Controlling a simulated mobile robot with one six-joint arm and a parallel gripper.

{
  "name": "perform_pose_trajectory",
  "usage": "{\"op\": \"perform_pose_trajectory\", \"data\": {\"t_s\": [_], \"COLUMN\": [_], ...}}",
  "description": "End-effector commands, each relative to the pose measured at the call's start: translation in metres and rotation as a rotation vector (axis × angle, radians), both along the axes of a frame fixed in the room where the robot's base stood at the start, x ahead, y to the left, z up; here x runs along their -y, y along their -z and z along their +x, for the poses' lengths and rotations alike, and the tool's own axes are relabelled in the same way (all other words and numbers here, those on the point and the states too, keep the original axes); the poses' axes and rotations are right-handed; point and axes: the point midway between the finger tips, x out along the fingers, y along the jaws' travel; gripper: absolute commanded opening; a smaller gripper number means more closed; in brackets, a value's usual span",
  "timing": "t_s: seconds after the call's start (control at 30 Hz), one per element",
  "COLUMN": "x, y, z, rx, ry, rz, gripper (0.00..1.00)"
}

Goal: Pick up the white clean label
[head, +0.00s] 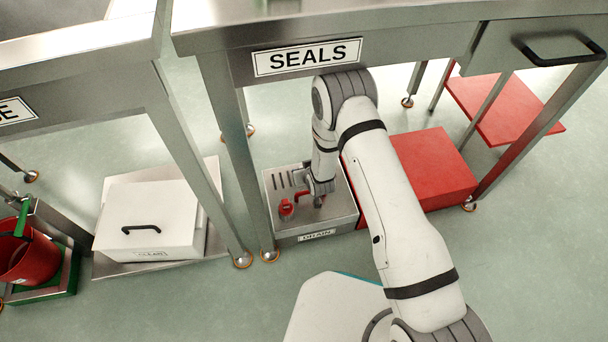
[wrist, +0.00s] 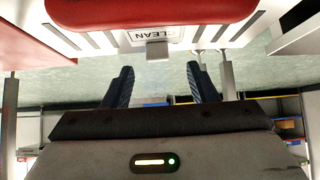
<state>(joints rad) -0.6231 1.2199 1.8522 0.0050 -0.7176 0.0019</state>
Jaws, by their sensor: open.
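The white label (wrist: 155,33), with the dark word CLEAN upside down, is near the top of the wrist view, between dark slots. A small grey block (wrist: 157,50) is just by its edge. My gripper (wrist: 161,72) is open, its two dark fingers apart, with nothing seen held between them. The label appears beyond the fingertips; I cannot tell the exact gap. In the head view my gripper (head: 318,197) is low over the slotted grey metal box (head: 345,212) under the SEALS table, and its fingers are hard to make out. I cannot make out this label at the gripper there.
A red handle-like part (head: 287,208) stands on the grey box. A lettered plate (head: 317,236) is on the box's front. A red block (head: 435,170) is close on the right. Table legs (head: 245,190) flank the box. A white lidded box (head: 150,220) is at left.

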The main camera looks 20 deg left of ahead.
Motion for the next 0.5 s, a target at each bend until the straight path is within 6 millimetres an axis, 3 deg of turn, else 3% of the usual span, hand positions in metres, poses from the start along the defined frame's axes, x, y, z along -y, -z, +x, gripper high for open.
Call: {"op": "perform_pose_trajectory", "data": {"t_s": [0.23, 0.5], "x": [-0.011, -0.015], "y": [0.029, 0.034], "z": [0.022, 0.029], "rx": [0.0, 0.0], "ry": [0.002, 0.003], "rz": [-0.001, -0.002], "gripper": [0.53, 0.53]}}
